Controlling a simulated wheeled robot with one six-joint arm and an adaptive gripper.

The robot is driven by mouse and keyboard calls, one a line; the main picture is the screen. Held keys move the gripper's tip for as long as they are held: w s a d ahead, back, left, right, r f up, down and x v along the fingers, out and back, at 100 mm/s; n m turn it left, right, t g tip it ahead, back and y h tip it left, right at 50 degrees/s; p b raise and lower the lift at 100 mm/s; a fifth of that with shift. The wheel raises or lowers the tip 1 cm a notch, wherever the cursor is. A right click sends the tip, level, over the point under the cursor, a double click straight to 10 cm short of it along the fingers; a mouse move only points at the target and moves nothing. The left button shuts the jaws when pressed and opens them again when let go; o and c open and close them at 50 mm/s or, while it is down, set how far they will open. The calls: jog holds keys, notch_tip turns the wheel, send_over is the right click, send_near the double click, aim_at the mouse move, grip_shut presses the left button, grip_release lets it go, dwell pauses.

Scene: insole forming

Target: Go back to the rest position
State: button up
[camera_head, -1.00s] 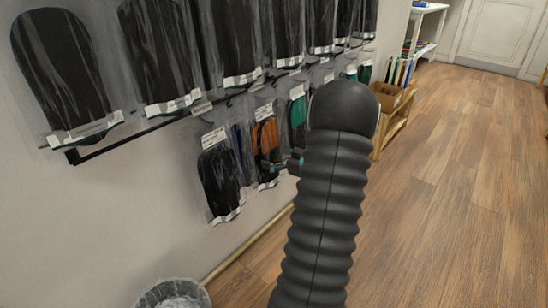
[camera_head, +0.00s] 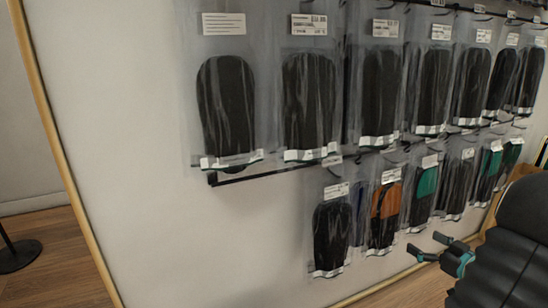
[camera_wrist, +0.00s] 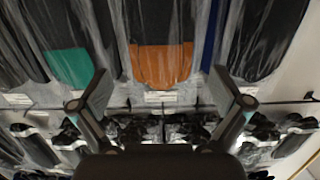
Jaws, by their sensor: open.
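My gripper (camera_head: 436,248) is at the lower right of the head view, in front of the lower row of packaged insoles. My dark ribbed arm runs off the right edge. In the wrist view my gripper (camera_wrist: 165,92) has its two fingers spread wide, with nothing held between them. Behind the fingers are an insole with an orange part (camera_wrist: 162,66) and one with a green part (camera_wrist: 70,68), both in clear bags. The orange one also shows in the head view (camera_head: 386,202), left of my gripper.
An upper row of black insoles in clear bags (camera_head: 308,100) hangs on the wall above a dark rail (camera_head: 275,170). A wooden edge strip (camera_head: 62,150) runs down the wall's left side. Wood floor (camera_head: 60,260) and a dark round stand base (camera_head: 18,256) show at lower left.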

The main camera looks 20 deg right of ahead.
jog(key=s+d+f+m+g+h, duration=0.6)
jog(key=s+d+f+g+h, duration=0.2)
jog(key=s+d+g, duration=0.15)
jog(key=a+r+n+y+p, duration=0.1)
jog(key=a+r, duration=0.6)
jog(key=a, duration=1)
jog(key=a+r+n+y+p, duration=0.1)
jog(key=a+r, duration=0.6)
jog(key=a, duration=1.1)
jog(key=s+a+r+n+y+p, duration=0.1)
jog(key=a+r+n+y, duration=0.2)
jog(key=a, duration=1.5)
notch_tip(320, 180, up, 5)
jog(key=shift+f+g+y+p, duration=0.15)
jog(key=shift+g+y+p, duration=0.3)
jog(key=shift+y, duration=0.35)
